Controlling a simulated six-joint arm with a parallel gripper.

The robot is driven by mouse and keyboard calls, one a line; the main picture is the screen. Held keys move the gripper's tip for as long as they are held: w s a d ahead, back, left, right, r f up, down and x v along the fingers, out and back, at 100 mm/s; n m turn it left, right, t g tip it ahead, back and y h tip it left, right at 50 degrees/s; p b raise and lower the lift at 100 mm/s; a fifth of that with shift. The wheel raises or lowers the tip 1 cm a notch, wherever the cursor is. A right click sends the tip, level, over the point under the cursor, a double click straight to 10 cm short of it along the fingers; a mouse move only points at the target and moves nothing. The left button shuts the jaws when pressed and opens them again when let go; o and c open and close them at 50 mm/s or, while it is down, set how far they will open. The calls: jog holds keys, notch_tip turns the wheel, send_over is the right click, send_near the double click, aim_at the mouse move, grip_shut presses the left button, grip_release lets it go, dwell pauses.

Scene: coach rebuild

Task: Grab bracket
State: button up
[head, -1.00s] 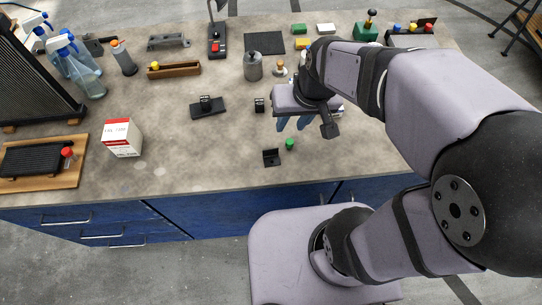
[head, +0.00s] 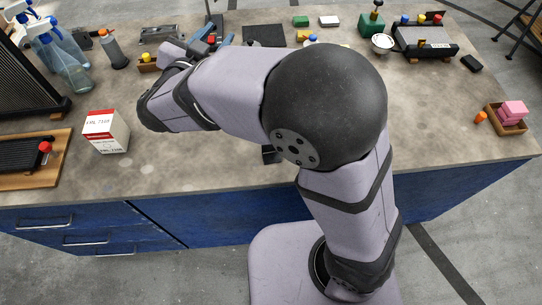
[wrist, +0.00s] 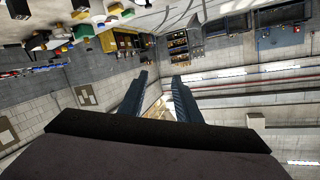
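A grey metal bracket (head: 158,34) lies at the back left of the bench in the head view, behind a small wooden tray. A black angled piece (head: 268,155) shows at the front, mostly hidden by my arm; I cannot tell which one the task means. My gripper (head: 213,38) is at the back of the bench, to the right of the grey bracket and apart from it. Its blue fingers also show in the wrist view (wrist: 160,78), spread with nothing between them. That view looks out across the room, with no bracket recognisable.
A white and red box (head: 106,131) stands at the front left, with spray bottles (head: 70,60) behind it. A black tray device (head: 425,42) and pink blocks (head: 513,110) are at the right. The bench's right middle is clear.

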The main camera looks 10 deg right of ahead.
jog(key=s+d+f+m+g+h+b, duration=0.1)
jog(key=s+f+m+g+h+b, duration=0.1)
jog(key=s+h, duration=0.5)
jog(key=s+d+f+m+g+h+b, duration=0.1)
jog(key=s+f+g+h+b, duration=0.15)
jog(key=s, duration=0.85)
jog(key=shift+g, duration=0.25)
jog(key=f, duration=1.3)
jog(key=f+p, duration=0.1)
jog(key=f, duration=0.6)
jog(key=shift+s+d+f, duration=0.1)
jog(key=shift+s, duration=0.2)
jog(key=shift+f, duration=0.45)
jog(key=shift+p+x, duration=1)
jog(key=shift+x, duration=0.7)
jog(key=shift+f+p+x, duration=0.15)
jog(key=shift+p+x, duration=0.3)
jog(key=shift+x, duration=0.55)
jog(key=shift+f+p+x, duration=0.15)
jog(key=shift+p+x, duration=0.3)
jog(key=shift+x, duration=0.55)
jog(key=shift+w, duration=0.2)
grip_shut()
